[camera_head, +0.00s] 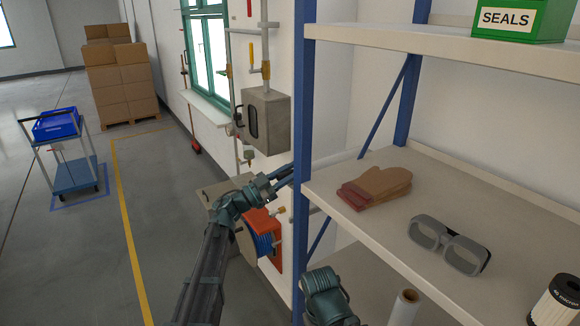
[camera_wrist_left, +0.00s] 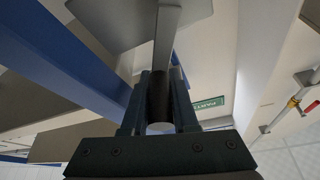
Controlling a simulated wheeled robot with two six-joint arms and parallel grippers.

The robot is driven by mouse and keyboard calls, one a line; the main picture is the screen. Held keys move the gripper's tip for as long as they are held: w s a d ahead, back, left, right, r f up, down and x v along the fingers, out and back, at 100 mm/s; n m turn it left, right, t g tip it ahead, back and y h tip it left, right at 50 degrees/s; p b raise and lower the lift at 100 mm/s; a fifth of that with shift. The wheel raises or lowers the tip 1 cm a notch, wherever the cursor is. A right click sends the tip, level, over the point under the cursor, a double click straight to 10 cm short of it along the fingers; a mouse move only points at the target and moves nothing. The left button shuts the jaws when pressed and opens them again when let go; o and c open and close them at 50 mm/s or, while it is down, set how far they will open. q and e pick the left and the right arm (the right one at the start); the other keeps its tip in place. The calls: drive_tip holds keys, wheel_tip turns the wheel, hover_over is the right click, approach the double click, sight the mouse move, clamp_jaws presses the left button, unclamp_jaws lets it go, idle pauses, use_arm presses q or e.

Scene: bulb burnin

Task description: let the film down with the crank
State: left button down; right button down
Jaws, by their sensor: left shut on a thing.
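My left gripper (camera_head: 285,176) reaches up beside the blue shelf post, its fingers pointing right and partly behind the post. In the left wrist view the gripper (camera_wrist_left: 158,112) is shut on the dark round grip of the crank (camera_wrist_left: 159,88). A flat grey crank arm (camera_wrist_left: 167,40) runs up from that grip to a pale plate at the top. In the head view the crank is hidden by the post and fingers. I cannot make out the film in either view.
The blue post (camera_head: 300,120) and white shelf (camera_head: 470,190) stand close to the right of my left gripper. Gloves (camera_head: 375,187) and goggles (camera_head: 448,245) lie on the shelf.

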use_arm(q)
drive_tip(key=shift+s+d+f+m, duration=0.15)
drive_tip(key=shift+s+m, duration=0.05)
drive_tip(key=shift+m, duration=0.4)
drive_tip(key=c, duration=0.7)
unclamp_jaws()
